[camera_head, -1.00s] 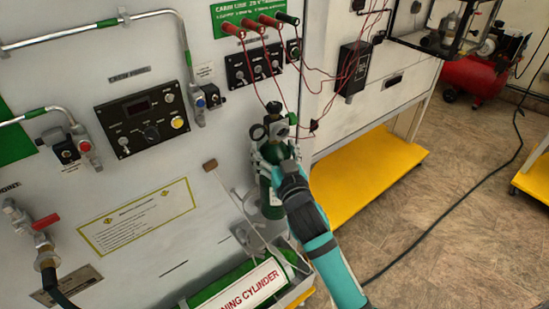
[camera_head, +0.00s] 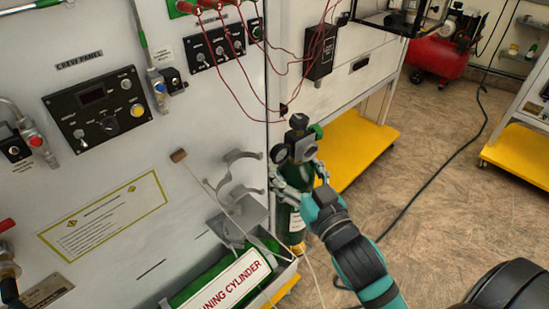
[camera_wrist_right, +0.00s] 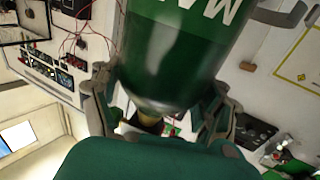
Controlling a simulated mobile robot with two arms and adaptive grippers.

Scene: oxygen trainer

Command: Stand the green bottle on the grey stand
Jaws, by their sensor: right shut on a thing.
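The green bottle (camera_head: 288,218) has a dark valve and gauge on top and stands roughly upright, in front of the white panel. My right gripper (camera_head: 296,186) is shut on its upper body. In the right wrist view the green bottle (camera_wrist_right: 175,65) with white letters fills the upper middle, between the fingers of my right gripper (camera_wrist_right: 160,112). Grey curved clips (camera_head: 240,172) on the panel are empty, left of the bottle. A grey bracket (camera_head: 243,212) sits below them; I cannot tell if it is the grey stand. My left gripper is not in view.
Red cables (camera_head: 262,90) hang from the panel above. A yellow shelf (camera_head: 358,145) is behind the bottle. Open floor (camera_head: 445,190) lies to the right.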

